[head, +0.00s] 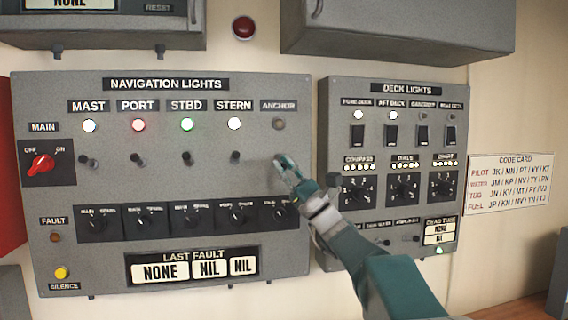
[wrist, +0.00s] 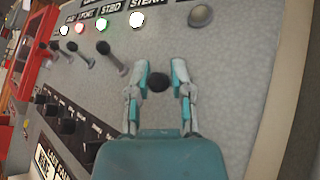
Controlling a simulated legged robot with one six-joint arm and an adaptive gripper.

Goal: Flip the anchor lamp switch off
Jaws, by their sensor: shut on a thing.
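The anchor lamp (head: 279,124), under the ANCHOR label, is dark grey and unlit. It also shows unlit in the wrist view (wrist: 200,16). My gripper (head: 283,164) is at the anchor column of the navigation lights panel (head: 210,100). In the wrist view my gripper (wrist: 159,78) has its two teal fingers on either side of the black knob of the anchor lamp switch (wrist: 158,82), shut on it. In the head view the fingers mostly hide this switch, so which way its lever points is hard to tell.
The stern switch (head: 235,157) and other toggles stand in a row to the left, below lit lamps. Rotary selectors (head: 238,215) sit just below my gripper. The deck lights panel (head: 395,140) stands close on the right. A code card (head: 510,183) hangs beyond it.

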